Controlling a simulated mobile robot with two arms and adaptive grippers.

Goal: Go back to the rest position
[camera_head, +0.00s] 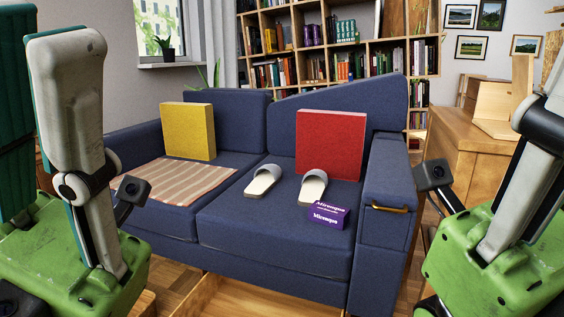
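The task names no object of the place, only my rest position. My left arm stands folded upright along the left edge of the head view, with grey and teal links above a green housing. My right arm shows at the right edge, with a pale grey link slanting down to a green housing. A small black block juts inward from each arm. I see no fingertips of either gripper in this view. Neither arm visibly touches the sofa.
A blue sofa (270,228) stands ahead. It holds a yellow cushion (187,131), a red cushion (330,144), a striped cloth (180,180), two slippers (262,180) and a purple box (327,215). A wooden cabinet (468,155) stands right, a bookshelf (339,46) behind.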

